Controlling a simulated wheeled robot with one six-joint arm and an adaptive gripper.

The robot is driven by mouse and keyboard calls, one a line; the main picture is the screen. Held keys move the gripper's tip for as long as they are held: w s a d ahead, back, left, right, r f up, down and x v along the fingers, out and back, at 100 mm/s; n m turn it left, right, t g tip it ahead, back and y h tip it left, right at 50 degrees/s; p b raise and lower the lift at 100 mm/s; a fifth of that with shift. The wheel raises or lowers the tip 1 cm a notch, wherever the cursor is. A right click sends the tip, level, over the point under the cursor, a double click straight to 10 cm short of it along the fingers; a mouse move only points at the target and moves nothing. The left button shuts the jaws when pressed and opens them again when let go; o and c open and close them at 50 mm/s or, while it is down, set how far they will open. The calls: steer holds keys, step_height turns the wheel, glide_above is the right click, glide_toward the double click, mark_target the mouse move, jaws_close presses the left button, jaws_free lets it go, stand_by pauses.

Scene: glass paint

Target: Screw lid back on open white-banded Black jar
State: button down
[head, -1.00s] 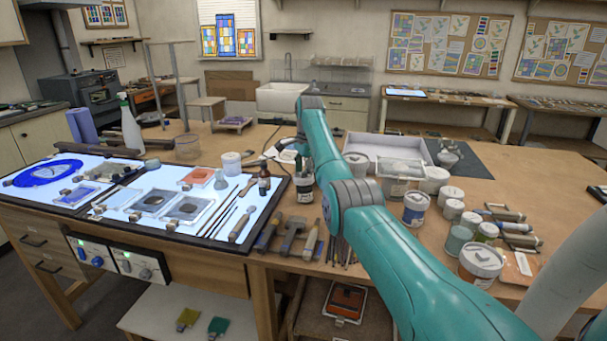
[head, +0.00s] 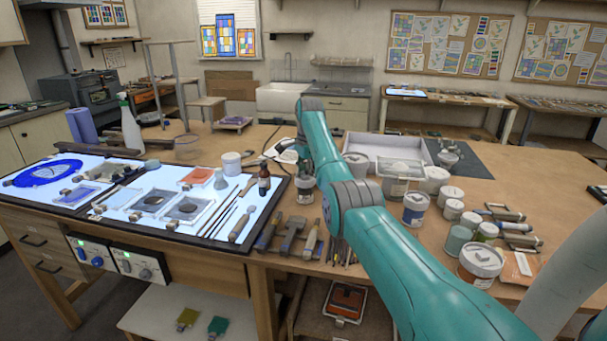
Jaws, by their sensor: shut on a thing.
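A small jar (head: 305,194) with a white band and dark parts stands upright on the wooden bench, just right of the light panel and left of my teal arm. My gripper (head: 303,167) points down at the jar's top, partly hidden by my arm. It is shut on the lid, which is small and hard to make out here. The lid is at or just above the jar's mouth; I cannot tell whether it touches or sits level.
A brown dropper bottle (head: 264,180) stands close left of the jar on the light panel (head: 75,205). Hand tools (head: 290,238) lie in front. A white tray (head: 385,146) and several paint jars (head: 415,208) stand right of my arm.

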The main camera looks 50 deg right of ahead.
steer(key=shift+s+a+f, duration=0.1)
steer(key=shift+f, duration=0.35)
steer(key=shift+m, duration=0.6)
steer(key=m, duration=0.4)
steer(key=shift+s+d+m+g, duration=0.25)
steer(key=shift+s+m+g, duration=0.05)
steer(key=shift+m, duration=0.1)
steer(key=c, duration=0.7)
jaws_free()
steer(key=shift+w+d+r+h, duration=0.1)
steer(key=shift+h, duration=0.2)
steer(key=shift+r, duration=0.1)
steer(key=o, duration=0.5)
steer(key=shift+o, duration=0.2)
